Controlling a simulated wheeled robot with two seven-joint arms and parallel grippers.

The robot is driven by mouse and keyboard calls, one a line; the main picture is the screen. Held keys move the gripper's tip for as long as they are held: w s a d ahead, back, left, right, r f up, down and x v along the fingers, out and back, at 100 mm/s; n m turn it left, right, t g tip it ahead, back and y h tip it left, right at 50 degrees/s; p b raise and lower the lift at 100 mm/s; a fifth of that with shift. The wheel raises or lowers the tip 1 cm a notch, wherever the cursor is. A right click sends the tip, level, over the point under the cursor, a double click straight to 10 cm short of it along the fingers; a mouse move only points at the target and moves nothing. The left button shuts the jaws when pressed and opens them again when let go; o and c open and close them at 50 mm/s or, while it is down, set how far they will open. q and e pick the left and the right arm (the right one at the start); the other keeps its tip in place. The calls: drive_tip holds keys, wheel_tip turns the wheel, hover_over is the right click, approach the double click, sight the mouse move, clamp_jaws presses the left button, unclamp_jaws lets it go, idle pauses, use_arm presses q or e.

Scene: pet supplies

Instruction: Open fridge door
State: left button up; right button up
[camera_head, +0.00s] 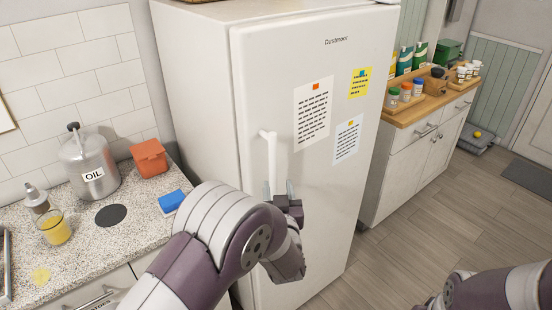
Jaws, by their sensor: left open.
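The white fridge (195,80) stands in the middle of the view. Its door (300,55) looks closed, and notes are stuck on its front. A white vertical handle (271,155) is on the left side of the door. My left gripper (279,188) is at the lower end of the handle, its fingers pointing up and apart. The handle's lower end appears between or just behind the fingers; I cannot tell whether they touch it. My right arm (490,290) shows at the lower right, and its gripper is out of view.
A speckled counter (130,235) on the left holds an oil can (90,165), an orange container (149,158), a blue sponge (171,202) and a glass (54,228). A wood-topped cabinet (415,160) with jars stands right of the fridge. The floor (400,255) in front is clear.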

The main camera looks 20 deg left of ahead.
sight(273, 168)
use_arm(q)
drive_tip(key=w+a, duration=0.1)
drive_tip(key=w+a+r+p, duration=0.1)
drive_tip(key=w, duration=0.1)
drive_tip(key=shift+w+a, duration=0.2)
drive_tip(key=x, duration=0.2)
drive_tip(key=p+x, duration=0.1)
drive_tip(key=x, duration=0.1)
drive_tip(key=f+x, duration=0.1)
drive_tip(key=x, duration=0.1)
drive_tip(key=shift+d+p, duration=0.3)
drive_tip(key=shift+d, duration=0.05)
drive_tip(key=shift+w+r, duration=0.1)
drive_tip(key=shift+a, duration=0.15)
clamp_jaws()
use_arm(e)
drive_tip(key=r, duration=0.3)
drive_tip(key=shift+s+a+r, duration=0.15)
drive_tip(key=shift+s+a, duration=0.1)
drive_tip(key=shift+s, duration=0.1)
